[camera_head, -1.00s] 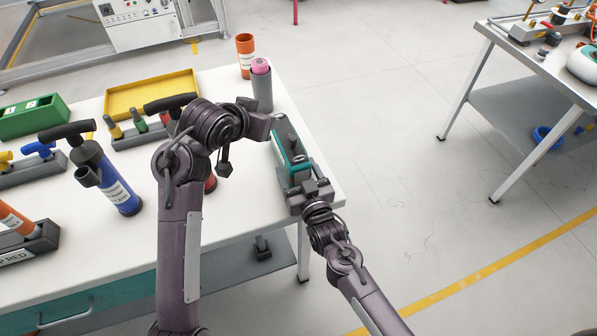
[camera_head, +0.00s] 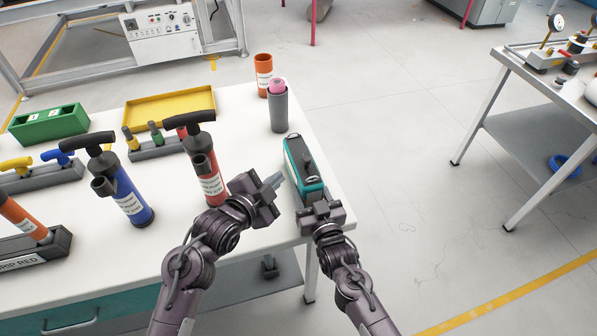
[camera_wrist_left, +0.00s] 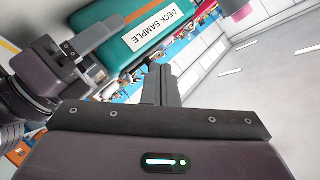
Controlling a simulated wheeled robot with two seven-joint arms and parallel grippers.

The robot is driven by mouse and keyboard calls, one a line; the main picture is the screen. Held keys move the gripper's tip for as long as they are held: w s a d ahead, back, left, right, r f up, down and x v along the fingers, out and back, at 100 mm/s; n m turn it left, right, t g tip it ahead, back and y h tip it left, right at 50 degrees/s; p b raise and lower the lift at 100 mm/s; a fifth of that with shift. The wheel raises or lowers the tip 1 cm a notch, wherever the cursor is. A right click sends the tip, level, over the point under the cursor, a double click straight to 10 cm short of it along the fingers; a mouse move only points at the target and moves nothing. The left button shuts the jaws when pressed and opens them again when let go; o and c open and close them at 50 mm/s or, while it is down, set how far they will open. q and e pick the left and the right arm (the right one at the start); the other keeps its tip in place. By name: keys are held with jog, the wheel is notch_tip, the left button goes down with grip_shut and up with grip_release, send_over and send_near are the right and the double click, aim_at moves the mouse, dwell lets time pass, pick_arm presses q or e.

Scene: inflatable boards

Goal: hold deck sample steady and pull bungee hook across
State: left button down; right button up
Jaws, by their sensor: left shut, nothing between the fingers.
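The deck sample (camera_head: 316,186), a teal block with a dark grey top, lies near the right end of the white table. Its "DECK SAMPLE" label faces the left wrist view (camera_wrist_left: 150,27). A small dark fitting (camera_head: 308,158) stands on its top; I cannot tell whether it is the bungee hook. My left gripper (camera_head: 275,181) is shut and empty, just left of the sample, fingertips toward its side. Its closed fingers show in the left wrist view (camera_wrist_left: 161,84). My right gripper (camera_head: 318,207) is at the sample's near end; its fingertips are hidden, so its grip is unclear.
A red pump (camera_head: 206,180) and a blue pump (camera_head: 122,190) stand to the left. A grey cup with a pink roll (camera_head: 278,108) and an orange cup (camera_head: 263,75) stand behind the sample. A yellow tray (camera_head: 170,108) lies further back. The table's right edge is close.

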pick_arm(q)
jog(key=s+a+f+m+t+h, duration=0.1)
jog(key=s+m+t, duration=0.2)
jog(key=s+m, duration=0.45)
send_near(304, 163)
jog(key=shift+m, duration=0.35)
jog(key=x, duration=0.7)
jog(key=w+a, duration=0.2)
jog(key=w, duration=0.6)
jog(key=shift+a, duration=0.4)
jog(key=shift+w, duration=0.1)
pick_arm(e)
jog(key=shift+f, duration=0.1)
